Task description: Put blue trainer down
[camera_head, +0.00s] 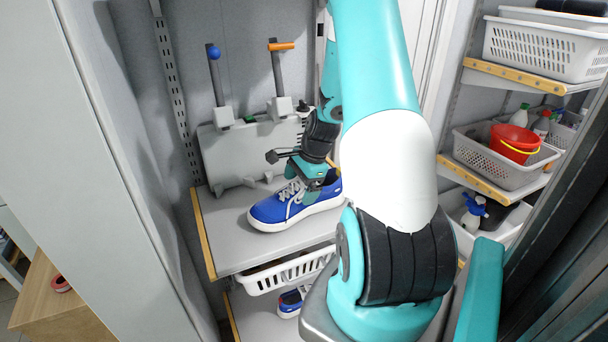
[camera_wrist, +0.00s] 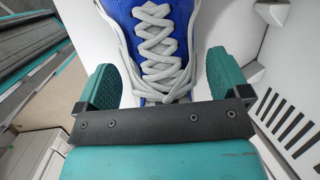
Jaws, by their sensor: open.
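The blue trainer (camera_head: 285,205), with white laces and a white sole, rests upright on the grey shelf (camera_head: 232,254), its toe toward the left front. My gripper (camera_head: 308,182) is over the trainer's lace and ankle area. In the wrist view my gripper (camera_wrist: 157,85) is open, with one teal finger on each side of the trainer (camera_wrist: 160,30). A gap shows between the left finger and the shoe; the right finger is close to it, and I cannot tell if it touches. The heel is partly hidden by my arm.
A grey panel (camera_head: 222,160) with upright handles stands behind the trainer. Below the shelf are a white basket (camera_head: 285,273) and another blue shoe (camera_head: 291,301). Shelves at right hold a white basket (camera_head: 540,45) and a red bucket (camera_head: 514,143). The shelf's left part is clear.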

